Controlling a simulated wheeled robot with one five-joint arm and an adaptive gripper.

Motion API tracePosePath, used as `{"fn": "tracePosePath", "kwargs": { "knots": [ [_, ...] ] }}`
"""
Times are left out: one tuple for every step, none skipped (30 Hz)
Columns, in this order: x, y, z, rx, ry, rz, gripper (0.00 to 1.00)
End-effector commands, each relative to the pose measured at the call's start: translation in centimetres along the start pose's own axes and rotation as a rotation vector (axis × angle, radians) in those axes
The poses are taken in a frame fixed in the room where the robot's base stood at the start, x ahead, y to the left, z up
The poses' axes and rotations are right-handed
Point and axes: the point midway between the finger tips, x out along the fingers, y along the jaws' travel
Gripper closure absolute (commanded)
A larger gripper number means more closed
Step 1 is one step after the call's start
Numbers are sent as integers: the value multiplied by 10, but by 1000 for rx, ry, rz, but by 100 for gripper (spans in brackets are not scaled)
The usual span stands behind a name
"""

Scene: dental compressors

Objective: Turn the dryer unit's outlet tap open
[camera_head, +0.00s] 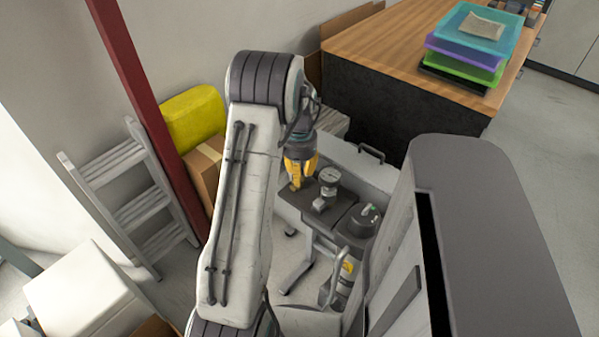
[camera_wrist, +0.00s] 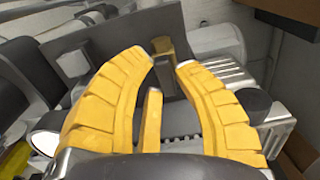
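My gripper (camera_head: 298,180) points down in the head view, beside a round gauge (camera_head: 329,177) on a dark panel (camera_head: 308,203) of the equipment. A small brass-coloured fitting (camera_wrist: 163,46), possibly the outlet tap, shows in the gap beyond the fingertips, against a dark plate (camera_wrist: 118,40). I cannot tell whether the fingers touch it. The tap's handle position is not clear.
A wooden-topped counter (camera_head: 400,42) with stacked trays (camera_head: 470,45) stands behind. A red post (camera_head: 140,95), a ladder (camera_head: 140,207), a yellow bundle (camera_head: 192,116) and a cardboard box (camera_head: 205,170) stand left. A large grey cabinet (camera_head: 490,230) is close at right.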

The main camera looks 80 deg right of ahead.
Motion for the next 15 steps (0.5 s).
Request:
{"fn": "tracePosePath", "kwargs": {
  "knots": [
    [0,0,0,0,0,0,70],
    [0,0,0,0,0,0,67],
    [0,0,0,1,1,0,64],
    [0,0,0,1,1,-1,61],
    [0,0,0,1,1,-1,59],
    [0,0,0,1,2,-1,55],
    [-1,0,0,1,2,-1,52],
    [-1,0,-1,1,2,-1,52],
    [-1,0,-1,1,2,-1,52],
    [-1,0,-1,1,3,-1,52],
    [-1,0,-1,1,3,-1,52],
    [-1,0,-1,2,3,-1,52],
    [-1,0,-1,2,3,-2,52],
    [-1,0,-1,2,3,-2,52],
    [-2,0,-1,2,4,-2,52]
  ]
}}
